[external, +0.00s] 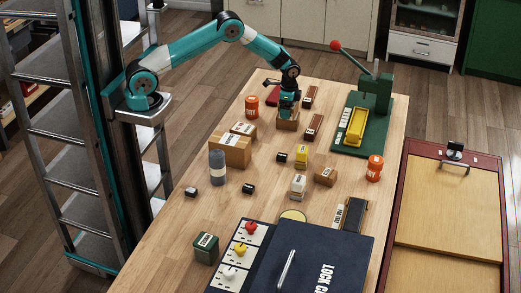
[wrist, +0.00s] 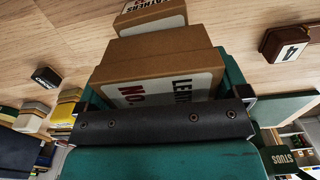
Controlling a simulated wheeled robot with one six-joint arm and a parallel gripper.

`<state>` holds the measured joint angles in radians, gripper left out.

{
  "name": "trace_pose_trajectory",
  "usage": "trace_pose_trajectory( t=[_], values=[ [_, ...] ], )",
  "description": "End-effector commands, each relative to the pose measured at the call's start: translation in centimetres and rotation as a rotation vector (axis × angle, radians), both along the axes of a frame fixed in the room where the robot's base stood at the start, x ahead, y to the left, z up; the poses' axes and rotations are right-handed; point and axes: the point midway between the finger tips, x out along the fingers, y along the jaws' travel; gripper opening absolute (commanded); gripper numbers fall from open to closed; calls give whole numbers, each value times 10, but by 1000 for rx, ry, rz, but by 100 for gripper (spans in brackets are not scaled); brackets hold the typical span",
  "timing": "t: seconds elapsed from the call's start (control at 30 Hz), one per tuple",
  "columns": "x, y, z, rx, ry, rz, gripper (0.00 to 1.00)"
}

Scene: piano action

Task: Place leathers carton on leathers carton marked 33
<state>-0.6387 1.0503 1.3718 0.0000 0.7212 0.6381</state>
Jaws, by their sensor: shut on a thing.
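My gripper (external: 288,112) is shut on a brown carton (external: 287,123) over the far middle of the table. In the wrist view this held carton (wrist: 150,62) fills the space in front of the dark finger bar; its white label shows "LE" and "NO.", and the rest is hidden. Beyond it in the wrist view is another brown carton (wrist: 150,17), its label reading as leathers and cut off by the frame edge. Its number is not readable. In the external view a small carton (external: 325,176) stands right of centre. I cannot tell whether the held carton touches anything below.
A large cardboard box (external: 230,152) with a smaller box (external: 243,129) stands left of my gripper. Red-brown blocks (external: 314,127) lie just right. A green press (external: 377,95) is at the right back. Orange tins (external: 252,104), a grey bottle (external: 217,167) and small black blocks stand around.

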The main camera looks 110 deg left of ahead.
Motion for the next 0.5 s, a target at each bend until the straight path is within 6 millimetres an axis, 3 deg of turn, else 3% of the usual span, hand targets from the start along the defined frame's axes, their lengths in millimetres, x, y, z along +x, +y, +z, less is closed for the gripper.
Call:
trace_pose_trajectory(
  t=[0.33, 0.37, 0.5],
  values=[
    [1, 0, -4, 1, -2, 0, 69],
    [1, 0, -3, 2, -2, 0, 98],
    [0, 0, -3, 1, -2, 0, 100]
  ],
)
